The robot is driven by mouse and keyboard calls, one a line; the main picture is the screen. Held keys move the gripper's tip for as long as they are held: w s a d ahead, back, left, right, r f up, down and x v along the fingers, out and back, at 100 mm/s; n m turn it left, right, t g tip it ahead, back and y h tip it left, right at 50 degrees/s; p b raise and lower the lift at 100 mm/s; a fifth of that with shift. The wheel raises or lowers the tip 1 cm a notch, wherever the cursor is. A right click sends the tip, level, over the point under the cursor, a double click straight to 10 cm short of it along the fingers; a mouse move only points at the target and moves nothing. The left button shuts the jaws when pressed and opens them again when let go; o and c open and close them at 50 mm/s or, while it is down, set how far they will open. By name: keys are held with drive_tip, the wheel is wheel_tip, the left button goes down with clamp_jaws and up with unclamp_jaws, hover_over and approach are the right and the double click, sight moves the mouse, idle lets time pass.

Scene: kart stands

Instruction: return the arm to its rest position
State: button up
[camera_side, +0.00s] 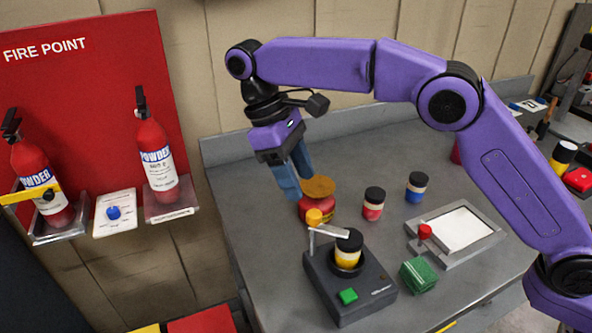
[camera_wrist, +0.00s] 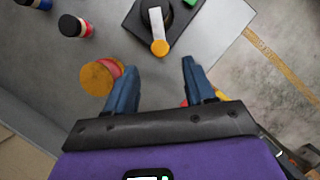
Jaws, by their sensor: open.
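My purple arm reaches over the grey bench from the right. My gripper (camera_side: 289,182) points down with its blue fingers beside a red pot with an orange-brown top (camera_side: 317,187). In the wrist view my gripper (camera_wrist: 157,75) is open, with two blue fingers apart and nothing between them. The same pot (camera_wrist: 98,77) shows just left of the left finger there. I cannot tell whether the finger touches it.
A dark machine (camera_side: 349,290) with a green button holds a yellow jar (camera_side: 347,250) under an orange-knobbed lever. Red (camera_side: 373,204) and blue (camera_side: 416,187) jars, a green block (camera_side: 418,275) and a framed white plate (camera_side: 458,229) stand rightward.

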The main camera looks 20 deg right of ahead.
drive_tip(key=shift+w+r, duration=0.1)
drive_tip(key=shift+r, duration=0.15)
idle(0.5)
drive_tip(key=s+d+f+n+t+y, duration=0.1)
drive_tip(key=s+d+f, duration=0.2)
drive_tip(key=s+d, duration=1.1)
drive_tip(key=s+d+f+n+t+y, duration=0.2)
drive_tip(key=s+d+f, duration=0.1)
drive_tip(key=s+d, duration=1.1)
drive_tip(key=shift+y, duration=0.3)
drive_tip(key=shift+r, duration=0.1)
